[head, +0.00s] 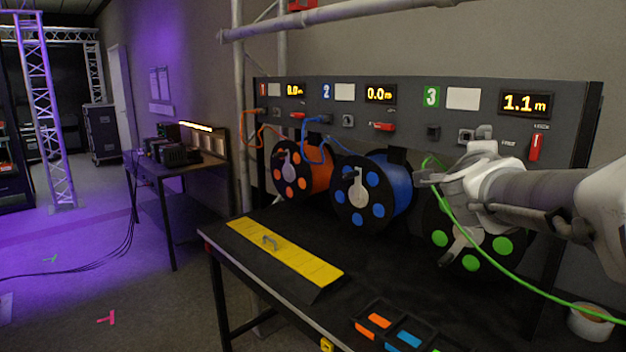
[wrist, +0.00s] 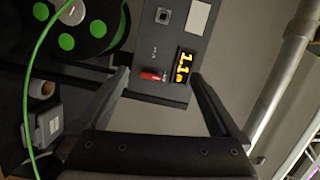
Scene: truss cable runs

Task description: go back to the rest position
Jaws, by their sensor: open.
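My gripper (wrist: 160,76) is open in the wrist view, with nothing between its two fingers. Beyond the fingers are the third channel's lit 1.1 m display (wrist: 184,66) and red lever (wrist: 152,76). In the head view my arm reaches in from the right, and its wrist hides part of the green-dotted reel (head: 470,262). A green cable (head: 521,284) runs from near that reel down to the right edge. It also hangs at the left of the wrist view (wrist: 28,95), apart from my fingers.
Orange (head: 318,174) and blue (head: 397,190) reels stand left of the green one, under displays reading 0.0 m. A yellow plate with a handle (head: 300,262) and a tray of coloured pieces (head: 366,334) lie on the bench. A truss pipe (head: 350,18) crosses above. Floor at left is open.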

